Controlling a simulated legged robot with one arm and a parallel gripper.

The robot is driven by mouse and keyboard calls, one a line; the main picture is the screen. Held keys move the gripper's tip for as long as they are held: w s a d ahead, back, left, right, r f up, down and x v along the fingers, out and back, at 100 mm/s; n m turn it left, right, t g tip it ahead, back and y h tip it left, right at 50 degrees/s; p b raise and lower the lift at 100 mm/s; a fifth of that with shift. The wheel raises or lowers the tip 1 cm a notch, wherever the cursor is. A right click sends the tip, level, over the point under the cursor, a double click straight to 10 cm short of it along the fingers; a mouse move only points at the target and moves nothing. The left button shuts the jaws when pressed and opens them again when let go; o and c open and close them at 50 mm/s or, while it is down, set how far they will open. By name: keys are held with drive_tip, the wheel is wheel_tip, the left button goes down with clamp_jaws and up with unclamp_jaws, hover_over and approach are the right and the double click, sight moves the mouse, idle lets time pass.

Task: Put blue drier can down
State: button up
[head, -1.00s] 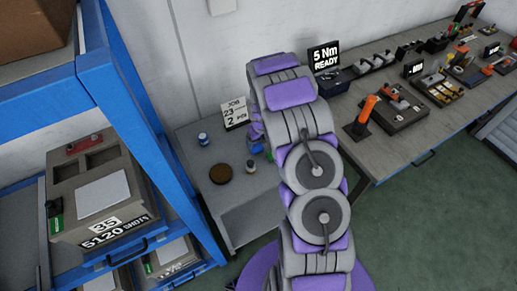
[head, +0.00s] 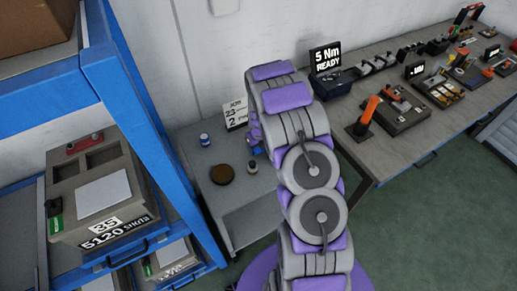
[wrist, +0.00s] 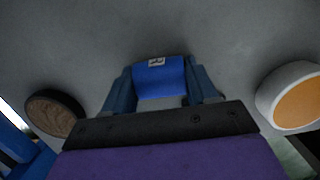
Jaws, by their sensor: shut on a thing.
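The blue drier can (wrist: 165,72) shows in the wrist view between my two gripper fingers, with a small pale label on it. My gripper (wrist: 158,88) is shut on it, one finger at each side. The grey surface fills the view behind the can; I cannot tell whether the can touches it. In the head view my arm hides most of the gripper and the can, over the right part of the small grey bench (head: 200,195).
A blue rack (head: 150,120) stands close at left. A long workbench (head: 375,150) with several fixtures lies at right.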

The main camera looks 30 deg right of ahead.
drive_tip(key=shift+a, duration=0.25)
drive_tip(key=shift+c, duration=0.7)
drive_tip(key=shift+d+r, duration=0.3)
drive_tip(key=shift+r, duration=0.15)
wheel_tip(320, 180, up, 9)
drive_tip(key=p, duration=0.2)
drive_tip(key=shift+a+r+p, duration=0.15)
drive_tip(key=shift+p, duration=0.15)
drive_tip(key=s+a+r+m+g, duration=0.1)
drive_tip(key=a+r+m, duration=0.5)
drive_tip(key=m, duration=1.2)
drive_tip(key=s+a+r+m+g, duration=0.2)
drive_tip(key=a+r+m, duration=0.5)
drive_tip(key=m, duration=1.1)
drive_tip(key=shift+s+a+g, duration=0.25)
drive_tip(key=shift+a+g, duration=0.05)
drive_tip(key=shift+a, duration=1.25)
drive_tip(key=shift+r, duration=0.1)
drive_tip(key=shift+a, duration=0.1)
